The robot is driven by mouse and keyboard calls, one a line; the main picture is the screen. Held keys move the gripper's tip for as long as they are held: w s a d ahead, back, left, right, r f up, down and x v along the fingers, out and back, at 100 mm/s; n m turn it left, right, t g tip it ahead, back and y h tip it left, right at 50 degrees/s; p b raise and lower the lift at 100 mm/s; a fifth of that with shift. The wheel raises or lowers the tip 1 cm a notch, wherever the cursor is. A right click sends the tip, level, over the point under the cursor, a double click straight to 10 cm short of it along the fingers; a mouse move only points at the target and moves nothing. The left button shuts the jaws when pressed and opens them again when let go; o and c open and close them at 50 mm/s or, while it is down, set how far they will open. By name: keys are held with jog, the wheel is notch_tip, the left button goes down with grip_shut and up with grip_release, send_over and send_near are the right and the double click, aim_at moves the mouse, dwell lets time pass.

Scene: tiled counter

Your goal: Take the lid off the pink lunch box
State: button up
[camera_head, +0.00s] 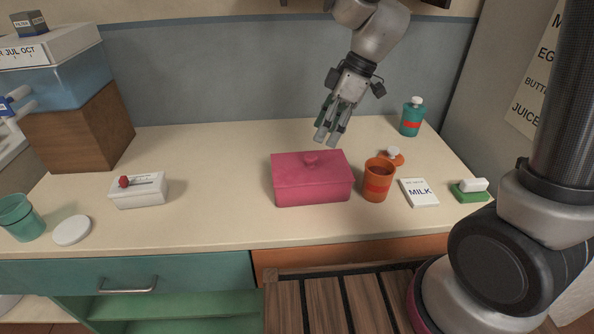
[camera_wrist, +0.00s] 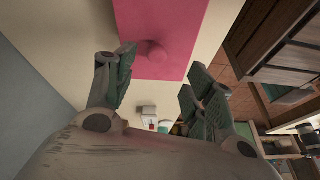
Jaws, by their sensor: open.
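The pink lunch box (camera_head: 312,188) stands on the counter near the middle, with its pink lid (camera_head: 290,166) on top. A round pink knob (camera_head: 311,159) is at the middle of the lid. My gripper (camera_head: 329,138) is open and empty, above and behind the box, pointing down. In the wrist view, the lid (camera_wrist: 185,28) fills the top middle and its knob (camera_wrist: 153,53) shows between and beyond the fingers of my gripper (camera_wrist: 155,90). The fingers look apart from the knob. The inside of the box is hidden.
An orange cup (camera_head: 377,182) stands close to the box's right side, with an orange lid (camera_head: 393,156) behind it. A milk card (camera_head: 419,192), a green-and-white block (camera_head: 471,189) and a teal bottle (camera_head: 411,118) are further right. A white switch box (camera_head: 138,191) is left; counter between is clear.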

aim_at(312, 156)
jog(key=a+f+n, duration=0.1)
jog(key=f, duration=0.1)
jog(key=a+f, duration=0.1)
jog(key=f, duration=0.2)
jog(key=a+f+n, duration=0.1)
jog(key=f, duration=0.1)
jog(key=shift+w+f+n, duration=0.1)
jog(key=shift+f+n, duration=0.05)
jog(key=shift+n, duration=0.15)
jog(key=c, duration=1.1)
